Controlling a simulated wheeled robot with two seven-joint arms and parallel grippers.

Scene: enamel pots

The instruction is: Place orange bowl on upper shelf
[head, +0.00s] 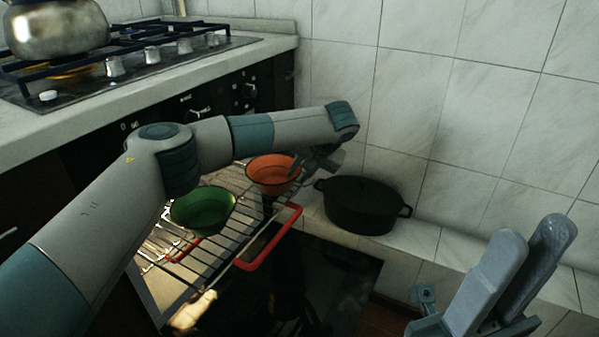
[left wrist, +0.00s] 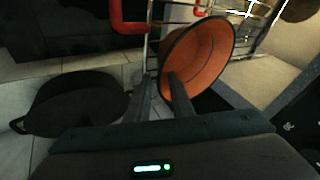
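The orange bowl (head: 273,175) is at the far right end of the wire rack, beside the green bowl. It also shows in the left wrist view (left wrist: 205,60). My left gripper (head: 308,163) reaches it from the right. In the left wrist view my left gripper (left wrist: 161,80) straddles the bowl's near rim, with one finger over the inside and one outside. A gap shows between the fingers; contact with the rim is unclear. My right gripper (head: 505,268) is at the lower right, empty, its two fingers apart. No upper shelf can be clearly made out.
A green bowl (head: 203,210) sits on the wire rack (head: 195,262), which has a red handle (head: 268,240). A black lidded pot (head: 363,205) stands right of the orange bowl by the tiled wall. A kettle (head: 56,28) stands on the stove at upper left.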

